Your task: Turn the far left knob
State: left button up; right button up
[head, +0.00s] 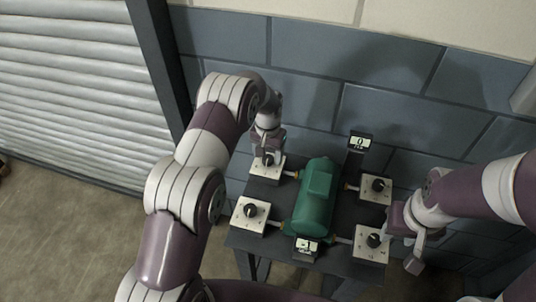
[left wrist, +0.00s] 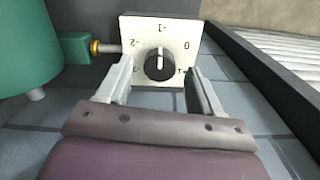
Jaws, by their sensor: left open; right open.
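The far left knob (head: 268,159) is a black dial on a white plate at the back left of the dark table. My left gripper (head: 268,150) is at it, coming from above, and partly covers it in the head view. In the left wrist view the knob (left wrist: 159,65) sits between the open fingers, with a gap visible on each side. Its white pointer line points up towards the -1 mark on the plate (left wrist: 184,28). My right gripper (head: 402,236) is beside the near right knob (head: 374,240), apart from it, and open.
A green casing (head: 316,198) stands in the middle of the table (head: 275,243). Other knobs are at the near left (head: 250,210) and far right (head: 378,185). Small displays stand at the back (head: 360,143) and front (head: 307,246). A blue-grey block wall (head: 390,115) is close behind.

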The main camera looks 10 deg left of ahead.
aim_at(268, 158)
pick_arm(q)
notch_tip(268, 158, up, 12)
dwell(0.4)
